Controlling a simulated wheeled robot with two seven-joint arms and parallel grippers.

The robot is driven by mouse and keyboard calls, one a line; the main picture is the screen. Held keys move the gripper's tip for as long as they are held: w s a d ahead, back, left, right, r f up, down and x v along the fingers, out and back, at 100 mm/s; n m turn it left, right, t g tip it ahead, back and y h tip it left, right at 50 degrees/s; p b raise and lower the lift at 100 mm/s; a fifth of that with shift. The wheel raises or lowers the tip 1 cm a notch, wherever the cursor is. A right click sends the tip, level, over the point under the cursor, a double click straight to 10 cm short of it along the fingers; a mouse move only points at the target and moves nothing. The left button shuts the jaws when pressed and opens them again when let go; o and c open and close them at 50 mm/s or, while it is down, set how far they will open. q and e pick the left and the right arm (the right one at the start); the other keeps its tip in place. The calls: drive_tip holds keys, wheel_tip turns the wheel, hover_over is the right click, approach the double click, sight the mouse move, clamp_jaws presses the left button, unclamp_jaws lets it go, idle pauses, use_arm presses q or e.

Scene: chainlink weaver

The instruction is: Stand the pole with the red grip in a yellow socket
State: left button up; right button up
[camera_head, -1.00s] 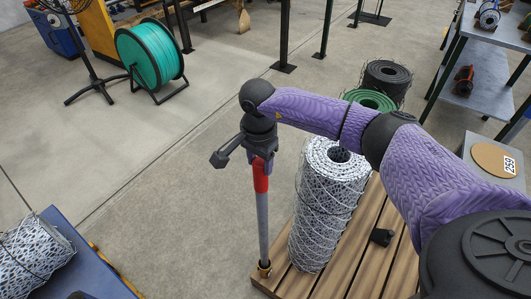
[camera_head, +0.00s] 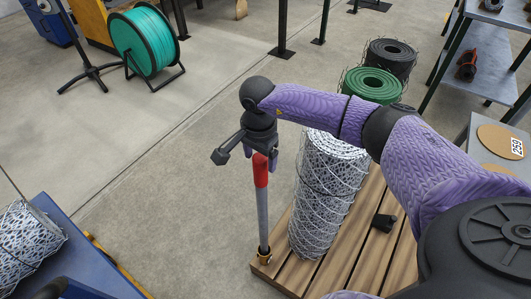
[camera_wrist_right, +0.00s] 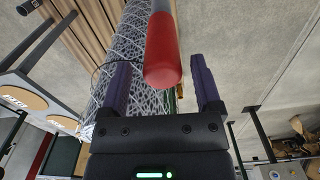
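The pole (camera_head: 262,214) with the red grip (camera_head: 261,171) stands upright, its foot in a yellow socket (camera_head: 264,259) at the corner of a wooden pallet. How deep the foot sits is hidden. My right gripper (camera_head: 260,156) is at the top of the red grip, pointing down. In the right wrist view, the fingers of my right gripper (camera_wrist_right: 160,66) are spread on both sides of the red grip (camera_wrist_right: 163,62), with gaps on each side. My left gripper is not in view.
A roll of wire mesh (camera_head: 327,190) stands on the wooden pallet (camera_head: 345,262), just right of the pole. Green (camera_head: 372,85) and dark rolls (camera_head: 390,58) stand behind. A blue table (camera_head: 85,262) is at lower left. Floor left of the pole is clear.

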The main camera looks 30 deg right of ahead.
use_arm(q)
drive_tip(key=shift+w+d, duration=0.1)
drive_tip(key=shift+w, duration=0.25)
use_arm(e)
drive_tip(key=shift+o, duration=0.3)
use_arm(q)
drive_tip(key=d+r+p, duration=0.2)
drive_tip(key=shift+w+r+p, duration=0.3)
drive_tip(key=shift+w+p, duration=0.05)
use_arm(e)
wheel_tip(320, 180, up, 10)
drive_tip(key=shift+d, duration=0.15)
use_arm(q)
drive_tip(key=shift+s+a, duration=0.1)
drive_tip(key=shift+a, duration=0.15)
